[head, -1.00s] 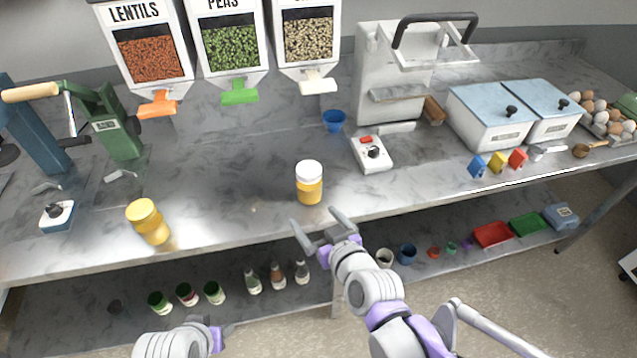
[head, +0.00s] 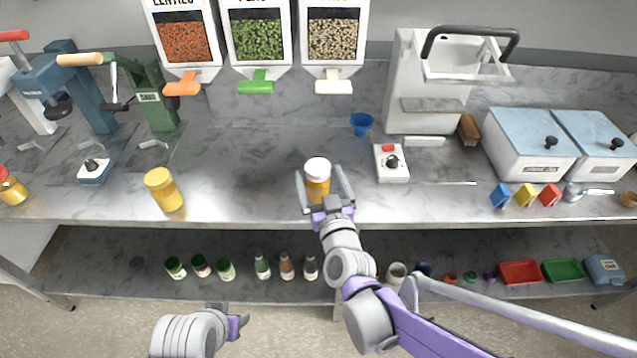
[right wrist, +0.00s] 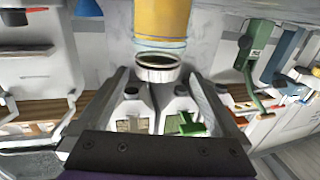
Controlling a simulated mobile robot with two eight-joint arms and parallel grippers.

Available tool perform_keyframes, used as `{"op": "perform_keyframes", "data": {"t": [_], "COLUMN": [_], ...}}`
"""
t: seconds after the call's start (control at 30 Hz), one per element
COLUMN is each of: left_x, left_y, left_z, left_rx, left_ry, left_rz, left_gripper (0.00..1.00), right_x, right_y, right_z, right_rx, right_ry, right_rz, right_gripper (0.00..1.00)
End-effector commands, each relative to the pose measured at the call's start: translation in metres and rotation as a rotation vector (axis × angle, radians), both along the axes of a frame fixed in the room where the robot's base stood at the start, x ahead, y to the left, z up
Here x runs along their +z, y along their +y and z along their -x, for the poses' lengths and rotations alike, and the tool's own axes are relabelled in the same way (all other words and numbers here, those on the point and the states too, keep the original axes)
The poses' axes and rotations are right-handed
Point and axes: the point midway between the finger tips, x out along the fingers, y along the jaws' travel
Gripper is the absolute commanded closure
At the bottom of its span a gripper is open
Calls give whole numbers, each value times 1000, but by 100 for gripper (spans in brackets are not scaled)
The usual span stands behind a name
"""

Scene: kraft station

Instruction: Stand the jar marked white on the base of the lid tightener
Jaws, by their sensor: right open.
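The jar with the white lid (head: 317,184) and yellow contents stands upright on the counter near its front edge. My right gripper (head: 326,186) is open, with one finger on each side of this jar. The jar's yellow body (right wrist: 162,18) also shows at the top of the right wrist view, beyond the finger tips. A green lever stand marked SNUG (head: 158,98), which looks like the lid tightener, stands at the left; its base is empty. It also shows in the right wrist view (right wrist: 253,55). My left gripper (head: 238,325) is low in front of the counter, its fingers unclear.
A blue lever stand (head: 90,95) is left of the green one.

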Motion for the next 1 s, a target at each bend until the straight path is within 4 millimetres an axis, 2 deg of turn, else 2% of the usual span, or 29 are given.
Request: {"op": "perform_keyframes", "data": {"t": [0.03, 0.27, 0.5, 0.63, 0.83, 0.87, 1.0], "left_x": [1, 3, 8, 9, 9, 9, 9], "left_y": [0, 0, 0, 0, 0, 0, 0], "left_z": [0, 0, -1, -2, -2, -2, -1], "left_rx": [0, 0, 0, 0, 0, 0, 0], "left_ry": [0, -1, -3, -3, -3, -3, -3], "left_rz": [0, 0, 0, 0, 0, 0, 0], "left_gripper": [50, 50, 50, 50, 50, 50, 50], "right_x": [0, 0, 0, 0, -1, -1, -1], "right_y": [1, 5, 11, 13, 13, 13, 13], "right_z": [-8, -25, -60, -68, -69, -68, -68], "right_rx": [-1, -1, -1, 0, 0, 0, 0], "right_ry": [0, 0, 0, 0, 1, 1, 1], "right_rz": [0, 0, 0, -1, -1, -1, -1], "right_gripper": [0, 0, 0, 0, 0, 4, 29]}}
